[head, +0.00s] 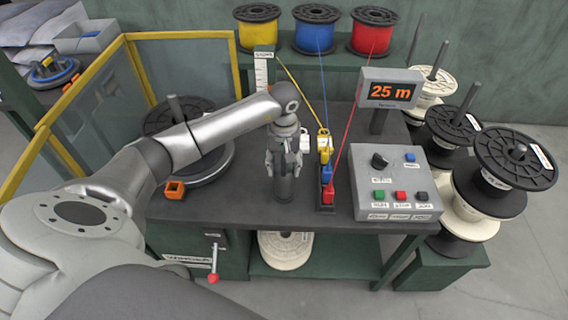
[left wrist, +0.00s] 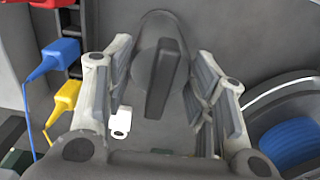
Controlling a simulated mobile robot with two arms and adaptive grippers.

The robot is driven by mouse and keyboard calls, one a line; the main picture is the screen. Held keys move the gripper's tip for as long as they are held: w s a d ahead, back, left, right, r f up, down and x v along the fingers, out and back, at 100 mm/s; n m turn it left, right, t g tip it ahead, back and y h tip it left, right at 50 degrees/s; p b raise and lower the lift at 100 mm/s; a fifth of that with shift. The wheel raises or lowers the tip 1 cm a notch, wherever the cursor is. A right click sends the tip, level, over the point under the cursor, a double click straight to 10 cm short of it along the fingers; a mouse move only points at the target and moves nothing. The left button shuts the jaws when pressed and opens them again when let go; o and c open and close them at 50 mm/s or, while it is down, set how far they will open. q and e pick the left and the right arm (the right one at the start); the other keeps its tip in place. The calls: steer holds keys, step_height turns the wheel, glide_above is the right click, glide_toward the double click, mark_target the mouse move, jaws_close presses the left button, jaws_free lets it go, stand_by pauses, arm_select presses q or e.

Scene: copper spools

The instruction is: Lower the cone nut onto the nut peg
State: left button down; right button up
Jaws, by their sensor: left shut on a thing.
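My left gripper (head: 284,163) points down over the middle of the table (head: 240,205) and is shut on the cone nut. The cone nut (head: 285,187) is a dark grey piece showing below the fingers in the head view. In the left wrist view the cone nut (left wrist: 160,75) is a dark round body with a raised bar across it, between the two fingers. The nut peg cannot be made out in either view; the nut and gripper may hide it. I cannot tell whether the nut touches anything below. My right gripper is not in view.
Right of the gripper stands a dark rack with yellow, blue and red connectors (head: 327,173) on wires.

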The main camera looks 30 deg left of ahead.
arm_select(q)
steer(key=shift+f+b, duration=0.25)
steer(key=shift+b, duration=0.05)
steer(key=c, duration=0.5)
jaws_free()
steer(key=shift+c, duration=0.2)
step_height(320, 180, up, 12)
stand_by(0.6)
